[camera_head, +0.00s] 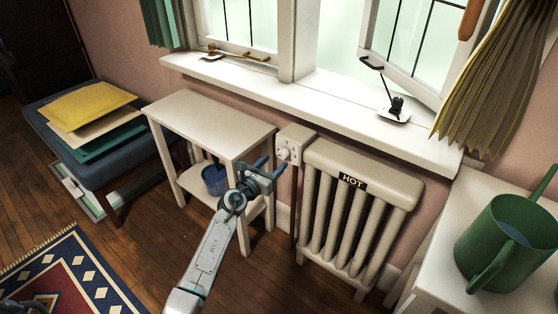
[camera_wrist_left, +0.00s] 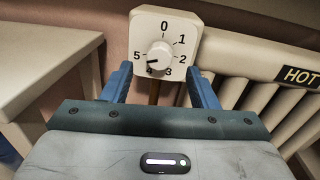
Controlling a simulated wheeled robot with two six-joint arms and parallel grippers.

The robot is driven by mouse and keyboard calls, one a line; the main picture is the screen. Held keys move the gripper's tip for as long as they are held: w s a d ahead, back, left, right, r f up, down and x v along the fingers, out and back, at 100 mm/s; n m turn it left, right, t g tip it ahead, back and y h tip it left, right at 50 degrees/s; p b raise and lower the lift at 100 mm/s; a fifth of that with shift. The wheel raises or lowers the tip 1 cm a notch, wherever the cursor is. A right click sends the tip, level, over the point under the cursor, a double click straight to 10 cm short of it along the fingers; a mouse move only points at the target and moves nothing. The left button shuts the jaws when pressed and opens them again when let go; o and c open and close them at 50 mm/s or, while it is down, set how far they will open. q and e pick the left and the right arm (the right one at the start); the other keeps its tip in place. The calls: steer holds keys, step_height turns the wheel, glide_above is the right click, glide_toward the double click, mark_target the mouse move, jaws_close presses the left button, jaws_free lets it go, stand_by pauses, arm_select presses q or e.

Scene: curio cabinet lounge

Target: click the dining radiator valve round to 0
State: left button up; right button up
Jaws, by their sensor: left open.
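The radiator valve (camera_head: 289,146) is a cream square plate with a round knob, fixed at the left end of the radiator (camera_head: 348,205). In the left wrist view the valve plate (camera_wrist_left: 146,24) faces me, with 0 at the top and 1 to 5 running clockwise. The dark mark on its white knob (camera_wrist_left: 160,53) points to the lower left, around 4 to 5. My left gripper (camera_head: 271,166) is open and empty just short of the valve. In the wrist view its blue fingers (camera_wrist_left: 159,72) stand either side of the knob, apparently not touching it. My right gripper is not in view.
A white side table (camera_head: 208,118) with a blue pot (camera_head: 214,180) on its shelf stands left of the valve. The windowsill (camera_head: 320,105) overhangs behind. A green watering can (camera_head: 497,250) stands on a white surface at the right. Floor is clear before the radiator.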

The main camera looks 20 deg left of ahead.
mark_target(282, 155)
arm_select(q)
steer(key=shift+b+x, duration=0.3)
steer(key=shift+x, duration=1.75)
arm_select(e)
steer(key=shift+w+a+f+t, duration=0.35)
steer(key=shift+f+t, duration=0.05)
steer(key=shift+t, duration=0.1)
arm_select(q)
steer(key=c, duration=1)
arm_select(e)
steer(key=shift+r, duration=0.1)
